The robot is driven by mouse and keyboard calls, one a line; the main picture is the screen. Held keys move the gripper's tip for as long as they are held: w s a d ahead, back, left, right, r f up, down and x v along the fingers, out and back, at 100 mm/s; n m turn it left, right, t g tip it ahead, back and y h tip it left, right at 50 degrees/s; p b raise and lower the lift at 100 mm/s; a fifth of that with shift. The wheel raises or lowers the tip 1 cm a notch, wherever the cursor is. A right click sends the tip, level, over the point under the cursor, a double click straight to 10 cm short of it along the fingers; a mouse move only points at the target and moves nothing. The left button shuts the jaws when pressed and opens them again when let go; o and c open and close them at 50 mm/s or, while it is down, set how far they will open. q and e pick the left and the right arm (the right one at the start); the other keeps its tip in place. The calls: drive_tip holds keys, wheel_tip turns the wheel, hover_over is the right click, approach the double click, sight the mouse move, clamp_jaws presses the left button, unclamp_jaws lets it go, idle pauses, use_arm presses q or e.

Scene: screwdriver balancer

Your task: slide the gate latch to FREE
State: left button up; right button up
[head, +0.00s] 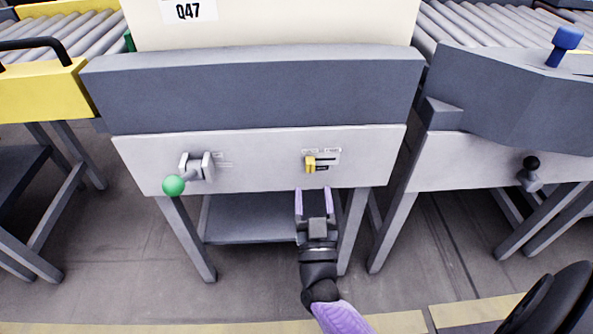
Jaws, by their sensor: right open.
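The gate latch (310,164) is a small yellow slider on the light grey front panel (250,160). It sits at the left part of a dark slot, under a small label plate (322,153) whose words are too small to read. My right gripper (313,191) is below the latch, with its two purple-tipped fingers apart and pointing up toward it. Nothing is between the fingers, and they appear clear of the latch. My left gripper is not in view.
A lever with a green ball knob (173,185) is on the panel's left side. A cream box (270,25) labelled Q47 stands above. A black knob (531,163) and a blue knob (567,38) are on the right unit. Table legs flank my right arm.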

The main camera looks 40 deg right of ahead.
sight(311, 166)
drive_tip(key=b+x, duration=0.1)
drive_tip(key=x, duration=0.4)
drive_tip(key=shift+w+f, duration=0.1)
drive_tip(key=shift+f, duration=0.05)
drive_tip(key=shift+w+d+r, duration=0.25)
drive_tip(key=shift+w, duration=0.05)
clamp_jaws()
drive_tip(key=shift+f, duration=0.1)
idle(0.5)
